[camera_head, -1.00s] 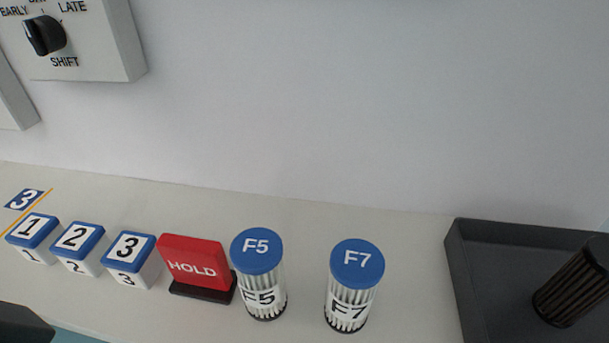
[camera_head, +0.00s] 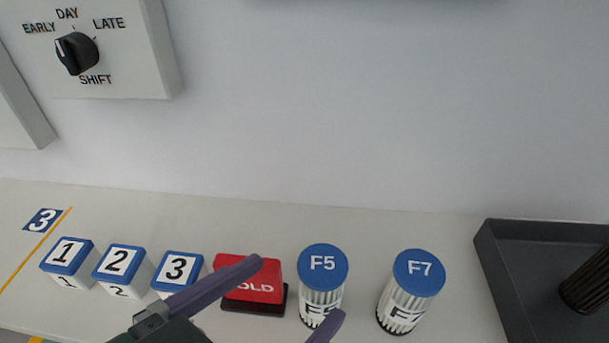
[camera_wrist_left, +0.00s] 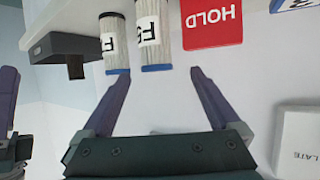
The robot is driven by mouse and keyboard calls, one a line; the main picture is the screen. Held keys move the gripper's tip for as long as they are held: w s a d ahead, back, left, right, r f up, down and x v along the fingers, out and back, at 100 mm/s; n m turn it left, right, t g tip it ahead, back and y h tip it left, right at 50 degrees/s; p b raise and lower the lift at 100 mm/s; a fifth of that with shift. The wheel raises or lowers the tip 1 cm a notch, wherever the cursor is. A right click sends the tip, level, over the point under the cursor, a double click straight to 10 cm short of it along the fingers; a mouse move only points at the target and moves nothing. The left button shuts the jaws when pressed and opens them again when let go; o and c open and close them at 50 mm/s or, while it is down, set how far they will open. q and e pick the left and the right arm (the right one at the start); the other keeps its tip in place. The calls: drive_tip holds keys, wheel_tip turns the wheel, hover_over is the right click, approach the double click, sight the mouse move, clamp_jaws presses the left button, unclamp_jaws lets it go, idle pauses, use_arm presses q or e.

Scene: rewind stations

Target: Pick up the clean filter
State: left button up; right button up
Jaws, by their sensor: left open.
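Two clean white pleated filters with blue caps stand upright on the counter, F5 (camera_head: 322,270) and F7 (camera_head: 412,290). They also show in the left wrist view, F5 (camera_wrist_left: 154,35) and F7 (camera_wrist_left: 114,42). My left gripper (camera_head: 296,291) is open and empty. In the head view its fingers overlap the red HOLD block and the lower part of F5. In the left wrist view F5 appears just beyond the gap between the fingertips (camera_wrist_left: 160,72), apart from them. Part of what looks like my right gripper (camera_wrist_left: 8,95) shows at that view's left edge.
A red HOLD block (camera_head: 262,271) on a dark base stands left of F5. Blue-and-white blocks 1 (camera_head: 67,255), 2 (camera_head: 121,262) and 3 (camera_head: 179,268) stand farther left. A dark tray (camera_head: 500,265) at right holds a dark filter (camera_head: 588,285). A shift dial (camera_head: 76,53) is on the wall.

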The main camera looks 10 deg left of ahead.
sight(310, 273)
use_arm(q)
drive_tip(key=shift+w+d+f, duration=0.1)
drive_tip(key=shift+w+d, duration=0.05)
drive_tip(key=shift+w, duration=0.25)
drive_tip(key=b+x, duration=0.1)
drive_tip(key=x, duration=0.2)
drive_tip(key=shift+w+d, duration=0.25)
drive_tip(key=shift+d, duration=0.05)
drive_tip(key=b+x, duration=0.1)
drive_tip(key=x, duration=0.4)
drive_tip(key=shift+w+d+f, duration=0.1)
drive_tip(key=shift+d+f, duration=0.05)
drive_tip(key=shift+d, duration=0.1)
drive_tip(key=c, duration=1.4)
drive_tip(key=shift+c, duration=0.6)
